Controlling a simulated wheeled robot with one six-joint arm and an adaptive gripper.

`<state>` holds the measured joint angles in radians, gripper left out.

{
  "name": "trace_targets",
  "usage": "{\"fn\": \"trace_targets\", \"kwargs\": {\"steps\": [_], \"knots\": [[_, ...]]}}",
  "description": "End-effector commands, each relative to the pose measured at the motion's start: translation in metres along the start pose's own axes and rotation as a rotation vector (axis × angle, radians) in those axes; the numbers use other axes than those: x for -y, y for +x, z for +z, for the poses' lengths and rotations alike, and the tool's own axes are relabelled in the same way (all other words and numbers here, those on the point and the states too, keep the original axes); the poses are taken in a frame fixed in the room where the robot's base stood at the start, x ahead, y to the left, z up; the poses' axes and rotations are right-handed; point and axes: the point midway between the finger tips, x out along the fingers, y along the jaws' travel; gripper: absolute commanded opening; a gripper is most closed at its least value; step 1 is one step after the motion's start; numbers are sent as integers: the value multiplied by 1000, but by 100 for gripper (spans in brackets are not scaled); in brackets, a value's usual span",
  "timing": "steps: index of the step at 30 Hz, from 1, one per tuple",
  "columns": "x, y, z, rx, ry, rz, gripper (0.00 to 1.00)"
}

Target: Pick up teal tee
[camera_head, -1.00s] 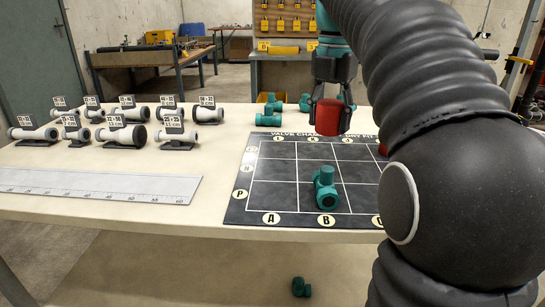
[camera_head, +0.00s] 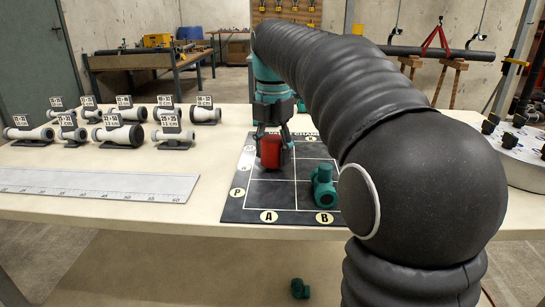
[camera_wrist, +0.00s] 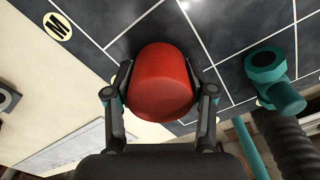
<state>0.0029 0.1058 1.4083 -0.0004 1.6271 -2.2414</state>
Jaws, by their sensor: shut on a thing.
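A teal tee (camera_head: 324,188) stands on the gridded black board (camera_head: 240,205), in a front cell above the letter B. In the wrist view the teal tee (camera_wrist: 278,82) is at the right, apart from my fingers. My gripper (camera_head: 273,143) is shut on a red cylindrical piece (camera_head: 271,154) over the left part of the board, left of and behind that tee. In the wrist view the red piece (camera_wrist: 160,82) sits between both fingers. Whether it touches the board is unclear. Another teal tee (camera_head: 299,288) lies low down, below the table top.
A round grey stand with black knobs (camera_head: 520,150) is at the far right. My arm hides the board's right side.

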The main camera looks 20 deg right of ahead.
Motion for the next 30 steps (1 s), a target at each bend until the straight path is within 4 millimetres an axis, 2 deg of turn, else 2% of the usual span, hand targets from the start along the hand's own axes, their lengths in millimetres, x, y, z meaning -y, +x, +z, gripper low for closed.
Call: {"fn": "trace_targets", "kwargs": {"steps": [4, 16, 17, 19, 30], "knots": [[0, 10, 0, 1, 0, 1, 0], [0, 14, 0, 1, 0, 2, 0], [0, 14, 0, 1, 0, 1, 62], [0, 14, 0, 0, 0, 1, 80], [0, 11, 0, 0, 0, 1, 80]]}}
